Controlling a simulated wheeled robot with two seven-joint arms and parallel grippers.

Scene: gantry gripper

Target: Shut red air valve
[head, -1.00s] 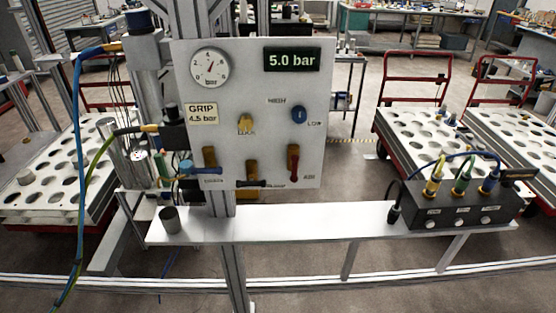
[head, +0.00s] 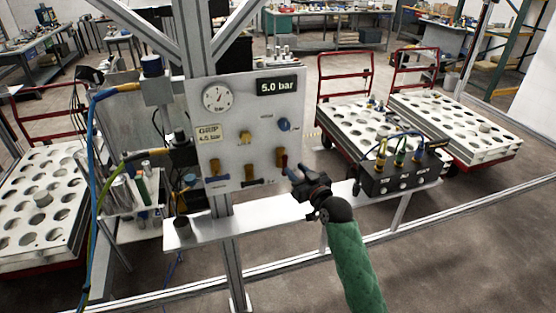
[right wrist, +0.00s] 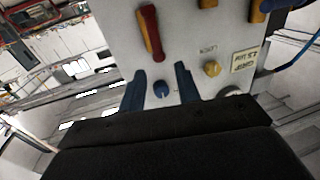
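The red air valve handle (head: 285,161) is at the lower right of the white panel (head: 235,115), on a yellow-brown body. In the right wrist view the red handle (right wrist: 151,32) runs lengthwise along its body, beyond the fingertips. My right gripper (head: 293,172) is at the panel's lower right corner, close to the red handle and partly covering that area. In the right wrist view its two blue fingers (right wrist: 160,72) are apart with nothing held; a blue knob (right wrist: 162,88) shows between them, on the panel behind. My left gripper is not in view.
Blue (head: 217,179) and black (head: 252,182) valve handles lie crosswise left of the red one. A yellow knob (head: 245,137) and gauge (head: 217,97) are above. Below is a metal shelf (head: 260,219) with a black connector box (head: 400,178) on the right.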

